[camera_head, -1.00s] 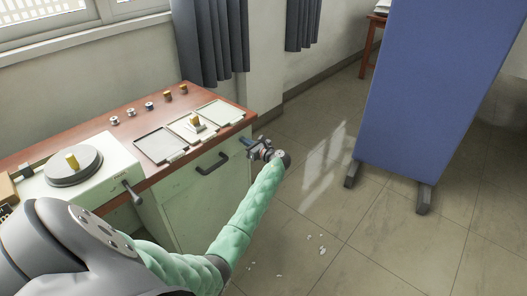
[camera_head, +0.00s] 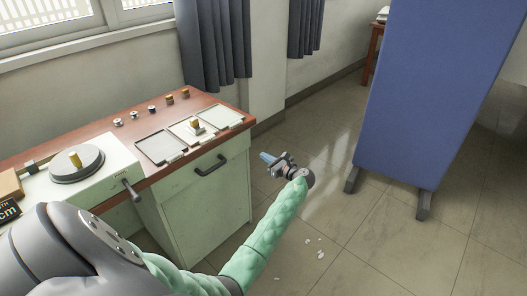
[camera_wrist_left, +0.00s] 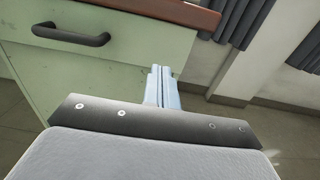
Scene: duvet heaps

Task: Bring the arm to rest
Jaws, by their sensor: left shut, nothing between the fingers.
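My left arm comes in from the lower left in a green quilted sleeve (camera_head: 262,240). Its left gripper (camera_head: 268,158) is in the air to the right of the cabinet, over the floor. In the left wrist view the gripper's light-blue fingers (camera_wrist_left: 162,87) are together with nothing between them. They point toward the cabinet's side edge and appear apart from it. My right gripper is not in view.
The green cabinet (camera_head: 205,205) has a brown top (camera_head: 95,135) holding trays (camera_head: 160,146), several small weights and a scale (camera_head: 76,165). A blue partition (camera_head: 430,90) stands at the right. White scraps (camera_head: 320,254) lie on the floor. Floor between cabinet and partition is open.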

